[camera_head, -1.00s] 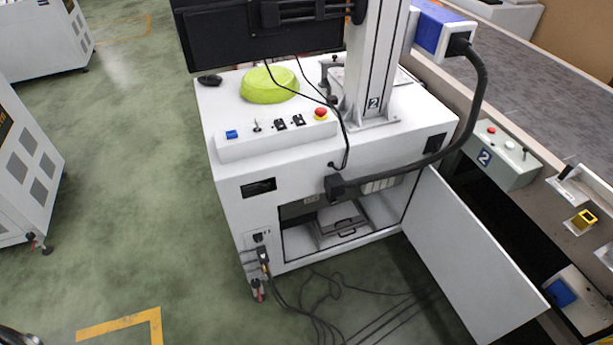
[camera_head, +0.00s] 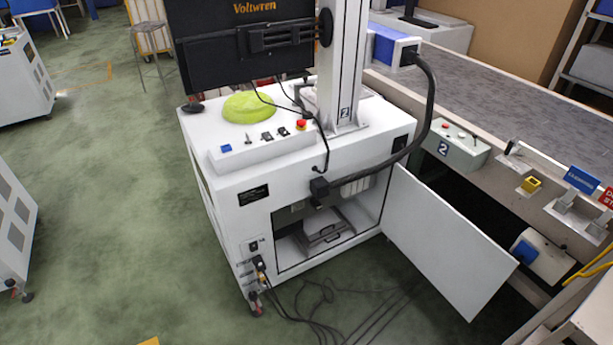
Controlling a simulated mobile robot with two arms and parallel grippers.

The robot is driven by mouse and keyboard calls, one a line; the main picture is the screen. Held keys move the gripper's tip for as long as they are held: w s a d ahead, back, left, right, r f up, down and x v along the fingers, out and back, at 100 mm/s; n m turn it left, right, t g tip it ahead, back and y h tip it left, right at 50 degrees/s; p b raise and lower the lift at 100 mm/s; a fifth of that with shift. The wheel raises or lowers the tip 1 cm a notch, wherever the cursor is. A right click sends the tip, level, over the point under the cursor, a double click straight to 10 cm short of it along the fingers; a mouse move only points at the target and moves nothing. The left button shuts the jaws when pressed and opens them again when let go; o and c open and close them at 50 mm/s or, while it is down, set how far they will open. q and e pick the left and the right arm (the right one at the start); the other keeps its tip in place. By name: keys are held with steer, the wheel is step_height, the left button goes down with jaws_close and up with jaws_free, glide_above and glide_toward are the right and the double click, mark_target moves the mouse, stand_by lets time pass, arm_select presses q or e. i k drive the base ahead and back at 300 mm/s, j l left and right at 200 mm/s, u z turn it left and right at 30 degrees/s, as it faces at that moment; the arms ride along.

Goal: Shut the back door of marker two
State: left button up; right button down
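Marker two is a white cabinet (camera_head: 222,208) with a "2" label on its grey column (camera_head: 342,70). Its back door (camera_head: 445,243) is a white panel that stands wide open, swung out to the right from the right edge of the cabinet opening. The open compartment (camera_head: 291,254) shows a light grey unit with dark handles (camera_head: 322,232) inside. A thick black hose (camera_head: 428,120) runs from the blue and white head down to the cabinet's back, above the opening. Neither of my grippers is in view.
Black cables (camera_head: 318,310) lie on the green floor in front of the cabinet. A conveyor (camera_head: 490,70) runs along the right, with a grey control box (camera_head: 455,146) near the door. Open floor (camera_head: 110,200) lies to the left.

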mark_target(465, 266)
steer(key=z, duration=0.3)
steer(key=i+z, duration=0.2)
steer(key=z, duration=0.25)
steer(key=i+z, duration=0.2)
steer(key=z, duration=0.3)
steer(key=i+z, duration=0.2)
steer(key=z, duration=0.25)
